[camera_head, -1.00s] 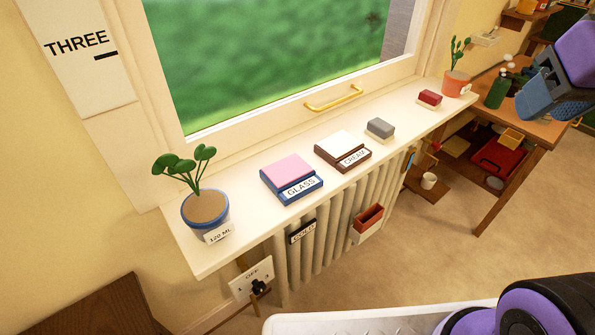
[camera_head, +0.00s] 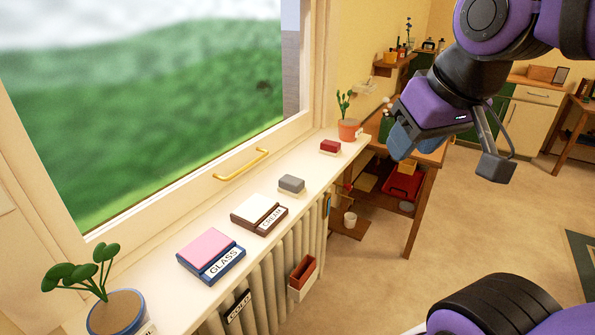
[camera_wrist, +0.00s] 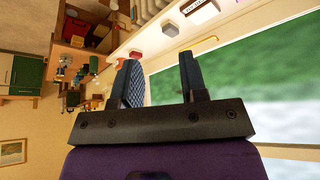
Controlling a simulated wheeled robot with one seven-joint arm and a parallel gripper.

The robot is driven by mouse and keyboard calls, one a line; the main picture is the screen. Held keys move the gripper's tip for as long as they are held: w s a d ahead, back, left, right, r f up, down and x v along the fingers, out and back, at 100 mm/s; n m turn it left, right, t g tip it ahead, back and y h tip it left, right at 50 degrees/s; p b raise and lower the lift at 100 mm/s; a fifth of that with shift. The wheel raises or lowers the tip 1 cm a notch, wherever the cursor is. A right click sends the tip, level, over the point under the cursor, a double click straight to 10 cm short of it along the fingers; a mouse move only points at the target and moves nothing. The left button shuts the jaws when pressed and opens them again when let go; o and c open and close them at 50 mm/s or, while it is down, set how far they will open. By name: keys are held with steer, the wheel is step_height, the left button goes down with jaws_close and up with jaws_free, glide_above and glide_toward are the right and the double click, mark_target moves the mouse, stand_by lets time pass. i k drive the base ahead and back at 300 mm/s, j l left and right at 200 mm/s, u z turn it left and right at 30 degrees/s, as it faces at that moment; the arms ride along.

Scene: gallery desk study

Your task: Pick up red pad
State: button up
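The red pad (camera_head: 330,145) is a small dark red block on a pale base. It sits on the white windowsill (camera_head: 300,205) near its far end, just left of the terracotta plant pot (camera_head: 348,130). My gripper (camera_head: 400,142) is to the right of the pad in the head view, apart from it. In the wrist view my gripper (camera_wrist: 160,70) shows two blue fingers spread wide with nothing between them.
A wooden workbench (camera_head: 425,150) stands beyond. Open floor lies right.

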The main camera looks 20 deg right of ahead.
mark_target(328, 147)
steer(key=i+l, duration=0.45)
steer(key=l, duration=0.15)
steer(key=i+l, duration=0.95)
steer(key=l, duration=0.2)
steer(key=j+u, duration=0.05)
